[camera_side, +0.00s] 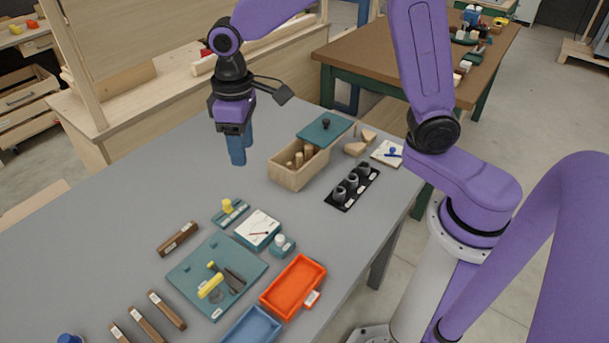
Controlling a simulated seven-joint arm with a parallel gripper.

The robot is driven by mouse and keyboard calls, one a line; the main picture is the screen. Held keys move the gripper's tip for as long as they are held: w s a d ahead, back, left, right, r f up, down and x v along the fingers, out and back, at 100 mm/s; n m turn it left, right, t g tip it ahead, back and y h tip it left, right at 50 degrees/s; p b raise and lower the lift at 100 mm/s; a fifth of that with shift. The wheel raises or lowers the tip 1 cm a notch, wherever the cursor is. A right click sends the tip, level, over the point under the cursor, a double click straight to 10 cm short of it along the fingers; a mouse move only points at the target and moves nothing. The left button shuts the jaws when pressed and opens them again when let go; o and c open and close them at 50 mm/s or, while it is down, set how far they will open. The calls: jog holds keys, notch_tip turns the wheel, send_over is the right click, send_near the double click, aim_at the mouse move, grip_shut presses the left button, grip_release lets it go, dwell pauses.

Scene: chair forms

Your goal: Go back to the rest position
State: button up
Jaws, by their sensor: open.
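My gripper (238,158) points down above the far part of the grey table (110,215), to the left of the wooden box. Its blue fingers are open, and I see nothing held between them. The fingers overlap each other in this view, so the gap between them is hard to see. The fingertips look close above the tabletop, but I cannot tell the exact height.
A wooden box (290,178) with pegs and a green lid (325,129) stands right of the gripper. Nearby are a black holder (341,205), a green tray (190,275), an orange tray (273,298) and brown blocks (178,239).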

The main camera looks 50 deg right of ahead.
jog(key=s+d+n, duration=0.3)
jog(key=s+d, duration=0.2)
jog(key=s, duration=0.7)
jog(key=s+d+n, duration=0.3)
jog(key=s+d, duration=0.3)
jog(key=s, duration=0.6)
jog(key=shift+s+r, duration=0.15)
jog(key=shift+s, duration=0.2)
